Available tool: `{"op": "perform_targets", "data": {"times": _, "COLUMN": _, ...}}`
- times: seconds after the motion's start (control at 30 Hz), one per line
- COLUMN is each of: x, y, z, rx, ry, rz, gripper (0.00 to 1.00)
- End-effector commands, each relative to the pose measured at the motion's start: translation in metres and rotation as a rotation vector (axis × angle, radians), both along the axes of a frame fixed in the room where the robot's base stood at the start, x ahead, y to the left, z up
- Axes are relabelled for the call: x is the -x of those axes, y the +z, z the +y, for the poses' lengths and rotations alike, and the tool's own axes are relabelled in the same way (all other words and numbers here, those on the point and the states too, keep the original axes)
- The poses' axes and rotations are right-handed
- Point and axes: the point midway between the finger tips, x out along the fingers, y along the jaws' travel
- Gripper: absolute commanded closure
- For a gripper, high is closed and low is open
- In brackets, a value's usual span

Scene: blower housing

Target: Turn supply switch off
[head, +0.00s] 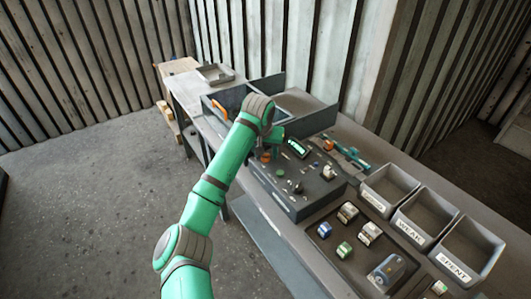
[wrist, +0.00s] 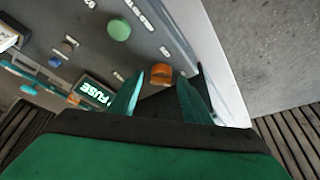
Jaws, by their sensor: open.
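A dark control box (head: 300,203) stands on the workbench, with knobs and buttons on its top. An orange knob (wrist: 161,73) sits near the box's edge in the wrist view; it also shows in the head view (head: 265,157). I cannot read its label or tell its setting, nor confirm that it is the supply switch. My gripper (wrist: 162,98) is open, its two green fingers pointing at the orange knob, one towards each side of it. I cannot tell whether they touch it. In the head view my arm hides most of the gripper. A lit display (wrist: 96,92) reads "FUSE".
A green button (wrist: 118,29) and small controls share the panel. Bins (head: 430,222), some labelled WEAK and SPENT, stand to the right. A dark tray (head: 340,272) with several small parts lies in front of them. An open housing with raised dark walls (head: 312,121) is behind my arm.

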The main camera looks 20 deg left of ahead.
Motion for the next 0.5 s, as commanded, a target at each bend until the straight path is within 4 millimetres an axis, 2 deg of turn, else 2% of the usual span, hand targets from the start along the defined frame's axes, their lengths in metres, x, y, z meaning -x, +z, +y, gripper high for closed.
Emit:
{"op": "perform_targets", "data": {"times": 0.27, "x": -0.0009, "y": -0.0021, "z": 0.0002, "rx": 0.0, "ry": 0.0, "rz": 0.0, "gripper": 0.56}}
{"op": "perform_targets", "data": {"times": 0.3, "x": -0.0009, "y": -0.0021, "z": 0.0002, "rx": 0.0, "ry": 0.0, "rz": 0.0, "gripper": 0.58}}
{"op": "perform_targets", "data": {"times": 0.47, "x": -0.0004, "y": -0.002, "z": 0.0019, "rx": 0.001, "ry": 0.002, "rz": 0.0, "gripper": 0.97}}
{"op": "perform_targets", "data": {"times": 0.5, "x": -0.0004, "y": -0.002, "z": 0.0019, "rx": 0.001, "ry": 0.002, "rz": 0.0, "gripper": 0.97}}
